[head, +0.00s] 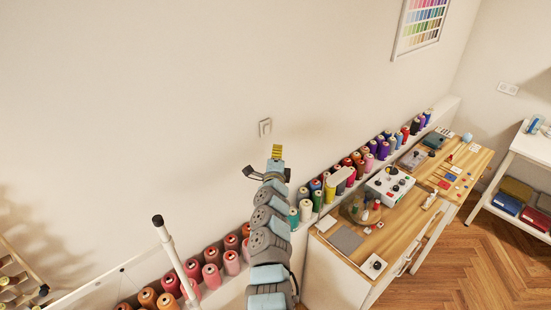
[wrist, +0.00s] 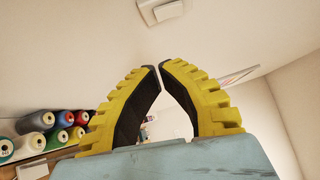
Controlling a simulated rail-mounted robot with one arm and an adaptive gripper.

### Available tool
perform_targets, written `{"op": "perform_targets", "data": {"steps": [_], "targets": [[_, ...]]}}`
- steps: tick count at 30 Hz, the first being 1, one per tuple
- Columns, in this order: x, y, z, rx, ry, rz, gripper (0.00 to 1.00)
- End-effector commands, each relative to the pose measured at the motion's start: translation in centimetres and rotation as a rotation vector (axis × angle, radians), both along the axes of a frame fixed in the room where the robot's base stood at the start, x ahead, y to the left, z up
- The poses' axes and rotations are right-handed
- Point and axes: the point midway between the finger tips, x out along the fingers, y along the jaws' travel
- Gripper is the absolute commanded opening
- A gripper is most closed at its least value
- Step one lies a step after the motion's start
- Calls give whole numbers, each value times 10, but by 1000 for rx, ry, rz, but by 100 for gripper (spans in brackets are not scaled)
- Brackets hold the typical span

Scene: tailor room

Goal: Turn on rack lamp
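A small white wall switch (head: 265,127) is on the bare wall, just above my gripper (head: 277,152) in the head view. The switch also shows at the top of the wrist view (wrist: 160,10), beyond the fingertips. My gripper has yellow ribbed fingers with black pads (wrist: 159,66). The fingertips come almost together with only a thin gap, and nothing is held between them. The gripper points up at the wall and appears apart from the switch. No lit lamp can be made out on the thread rack (head: 318,218).
Several thread spools (head: 212,276) line the rack below. A white pole with a black tip (head: 165,240) stands left of my arm. A wooden worktable (head: 400,230) with a control box (head: 389,185) is at the right. The wall around the switch is clear.

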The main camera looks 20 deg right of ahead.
Motion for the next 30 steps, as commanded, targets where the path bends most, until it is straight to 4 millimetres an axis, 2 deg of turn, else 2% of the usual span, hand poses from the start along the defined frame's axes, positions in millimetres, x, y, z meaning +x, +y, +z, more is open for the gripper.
{"op": "perform_targets", "data": {"steps": [16,21,30], "targets": [[-35,16,3,-7,0,6,0],[-46,19,-4,-4,5,5,0],[-56,22,-2,-4,-1,4,0]]}}
